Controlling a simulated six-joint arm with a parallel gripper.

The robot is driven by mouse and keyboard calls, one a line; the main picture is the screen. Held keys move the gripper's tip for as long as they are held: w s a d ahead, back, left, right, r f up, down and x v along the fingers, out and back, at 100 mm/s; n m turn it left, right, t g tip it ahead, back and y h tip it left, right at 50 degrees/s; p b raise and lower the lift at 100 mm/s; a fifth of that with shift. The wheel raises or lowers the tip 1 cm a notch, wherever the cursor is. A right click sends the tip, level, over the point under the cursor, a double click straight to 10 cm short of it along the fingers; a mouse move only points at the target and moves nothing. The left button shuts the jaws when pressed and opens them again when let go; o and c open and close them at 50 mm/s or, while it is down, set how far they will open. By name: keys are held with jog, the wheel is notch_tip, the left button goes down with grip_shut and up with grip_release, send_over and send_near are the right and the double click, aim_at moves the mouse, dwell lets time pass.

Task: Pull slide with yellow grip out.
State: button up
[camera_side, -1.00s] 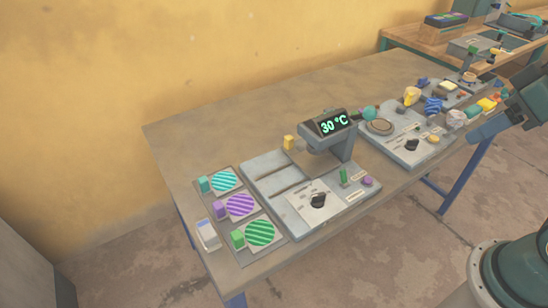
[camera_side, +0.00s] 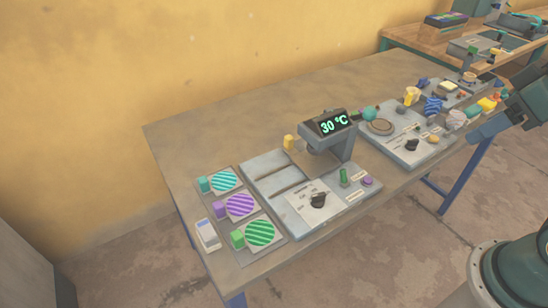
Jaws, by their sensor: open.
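The small yellow grip (camera_side: 289,142) stands at the back edge of the press, just left of the grey press head (camera_side: 330,135). The slide it belongs to is mostly hidden behind and under the head, so I cannot tell how far it is out. The display on the head (camera_side: 333,123) reads 30 °C. My gripper (camera_side: 487,130) is at the right edge of the picture, open, near the table's right front edge and far from the yellow grip. Its fingertips are hard to make out. Nothing shows held in it.
A tray (camera_side: 236,174) with teal, purple and green striped discs and matching blocks lies left of the press. Right of the press are a second grey device (camera_side: 405,153) and several small coloured objects. The table's back left is clear.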

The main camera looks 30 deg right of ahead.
jog(key=shift+c, duration=1.4)
jog(key=w+a+r+g, duration=0.1)
jog(key=w+a+r, duration=0.1)
jog(key=w, duration=0.9)
jog(key=w+a+r+g, duration=0.1)
jog(key=w+g, duration=0.1)
jog(key=w, duration=1)
jog(key=w+a+f+g, duration=0.1)
jog(key=w+a+f, duration=0.1)
jog(key=w+f, duration=0.6)
jog(key=w+a+f+g, duration=0.1)
jog(key=w+a+f, duration=0.2)
jog(key=w+f, duration=0.5)
jog(key=shift+w+a+f+g, duration=0.2)
jog(key=shift+w+f+g, duration=0.1)
jog(key=shift+w, duration=0.7)
